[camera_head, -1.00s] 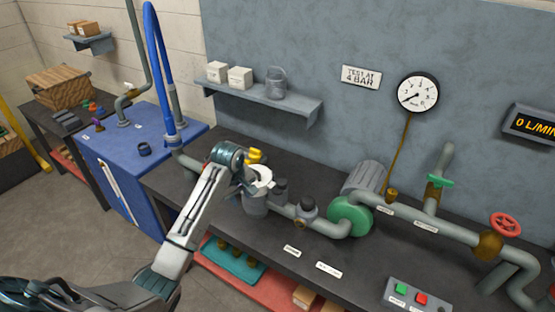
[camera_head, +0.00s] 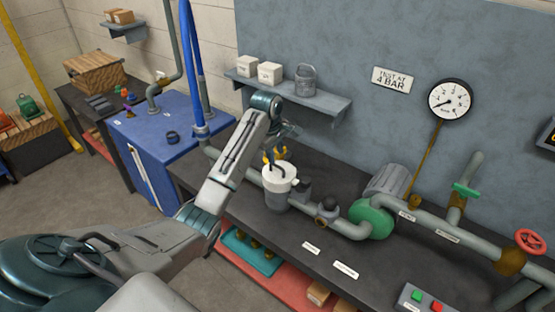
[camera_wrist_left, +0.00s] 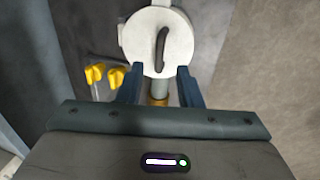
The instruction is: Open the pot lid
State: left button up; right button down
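The pot (camera_head: 277,199) is a grey cylinder standing in the pipe line on the dark bench. Its round white lid (camera_head: 271,183) sits on top and carries a dark curved handle (camera_head: 281,169). The lid (camera_wrist_left: 140,42) and its handle (camera_wrist_left: 161,48) also show in the left wrist view. My left gripper (camera_head: 288,132) is above the lid in the head view, apart from it. In the left wrist view its two fingers (camera_wrist_left: 159,71) are spread, with nothing between them, and the handle lies ahead of them. My right gripper is in neither view.
Yellow valve handles (camera_wrist_left: 105,75) stand beside the pot. A green pump (camera_head: 372,219) and pipes run to its right. A wall shelf (camera_head: 318,100) with white boxes and a grey can is behind. A blue cabinet (camera_head: 150,140) stands to the left.

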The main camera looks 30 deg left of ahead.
aim_at(277, 167)
pick_arm(q)
jog(key=shift+w+f+p, duration=0.2)
jog(key=shift+f+p, duration=0.05)
jog(key=shift+f, duration=0.6)
jog(key=shift+w+f+p, duration=0.15)
jog(key=shift+f+p, duration=0.05)
jog(key=shift+f, duration=0.65)
jog(key=shift+w+f+p, duration=0.2)
jog(key=shift+f+p, duration=0.05)
jog(key=shift+f, duration=0.6)
grip_shut()
